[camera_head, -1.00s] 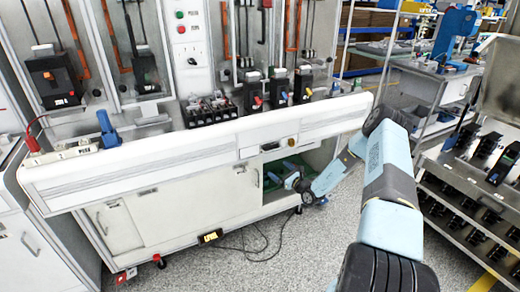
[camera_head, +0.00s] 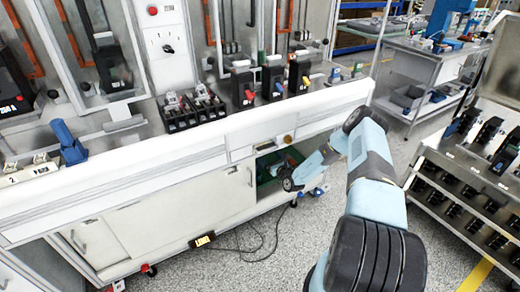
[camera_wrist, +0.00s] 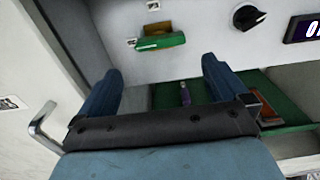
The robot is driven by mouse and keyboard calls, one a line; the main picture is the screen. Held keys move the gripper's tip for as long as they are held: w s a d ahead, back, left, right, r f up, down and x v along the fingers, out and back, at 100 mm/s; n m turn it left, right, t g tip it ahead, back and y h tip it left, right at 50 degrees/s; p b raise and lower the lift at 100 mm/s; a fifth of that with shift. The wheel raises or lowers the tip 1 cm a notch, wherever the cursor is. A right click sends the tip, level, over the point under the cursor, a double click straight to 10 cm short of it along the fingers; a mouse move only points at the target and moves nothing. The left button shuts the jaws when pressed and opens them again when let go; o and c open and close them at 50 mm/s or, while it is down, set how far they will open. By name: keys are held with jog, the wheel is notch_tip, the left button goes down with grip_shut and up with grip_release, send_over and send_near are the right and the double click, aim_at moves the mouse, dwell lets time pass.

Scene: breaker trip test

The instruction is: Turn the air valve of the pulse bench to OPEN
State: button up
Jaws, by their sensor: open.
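My gripper (camera_wrist: 160,85) is open and empty in the wrist view, with one blue finger at each side. In the head view my arm reaches down to the open compartment (camera_head: 262,172) under the white bench (camera_head: 130,195), and the fingertips are not clear there. Beyond the fingers, a green handle-like part (camera_wrist: 161,42) sits on a white panel, apart from the gripper. It may be the air valve; its marking is unreadable. A black knob (camera_wrist: 248,17) with a white mark is to its right. Which of these is the valve I cannot tell for sure.
A dark display (camera_wrist: 301,28) is at the wrist view's right edge. A metal pull handle (camera_wrist: 42,130) stands out at the left. A green-lined recess (camera_wrist: 285,117) holds small items. A cable (camera_head: 255,240) lies on the floor. A rack of black devices (camera_head: 450,180) stands to the right.

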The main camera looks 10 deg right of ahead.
jog(key=x, duration=0.9)
jog(key=shift+w, duration=0.25)
jog(key=shift+a, duration=0.1)
